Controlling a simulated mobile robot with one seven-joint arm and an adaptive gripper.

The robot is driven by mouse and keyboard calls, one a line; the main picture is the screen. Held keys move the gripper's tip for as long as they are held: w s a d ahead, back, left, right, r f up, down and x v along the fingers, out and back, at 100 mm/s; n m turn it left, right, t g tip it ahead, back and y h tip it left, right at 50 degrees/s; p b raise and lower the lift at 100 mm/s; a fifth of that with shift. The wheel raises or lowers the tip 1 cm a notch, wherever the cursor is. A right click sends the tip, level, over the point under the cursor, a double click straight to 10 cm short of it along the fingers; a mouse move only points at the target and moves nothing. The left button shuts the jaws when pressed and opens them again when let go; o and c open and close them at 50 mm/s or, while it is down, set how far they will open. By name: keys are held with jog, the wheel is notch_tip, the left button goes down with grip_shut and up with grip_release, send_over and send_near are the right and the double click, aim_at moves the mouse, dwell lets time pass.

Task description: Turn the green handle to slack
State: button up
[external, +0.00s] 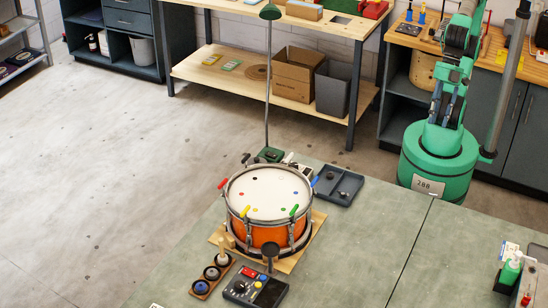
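An orange drum (267,230) with a pale head and metal rims stands upright on a wooden board (302,240) on the bench. The green handle (294,210) sits at the drum's front right rim and sticks out at a slant over the head's edge. A small green dot is on the head near it. A yellow handle (245,211), a red handle (223,184) and a blue handle (315,181) are at other places around the rim. My green arm (440,110) rises at the upper right and leaves the picture at the top. My gripper is not in view.
A dark control box (254,287) and a wooden holder with round pieces (211,275) lie before the drum. A dark tray (338,186) is behind right. A thin lamp pole (268,80) rises behind the drum. The bench top (365,245) right of the drum is clear.

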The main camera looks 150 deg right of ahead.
jog(key=w+d+r+m+g+p, duration=0.1)
jog(key=w+d+r+m+p, duration=0.3)
jog(key=w+r+m+p, duration=0.65)
jog(key=m+g+p, duration=0.5)
jog(key=m+p, duration=1.2)
jog(key=m, duration=0.8)
send_over(296, 209)
notch_tip(296, 209, down, 13)
jog(key=shift+d+r, duration=0.1)
notch_tip(296, 209, down, 14)
jog(key=shift+r+p, duration=0.1)
jog(key=shift+p, duration=0.6)
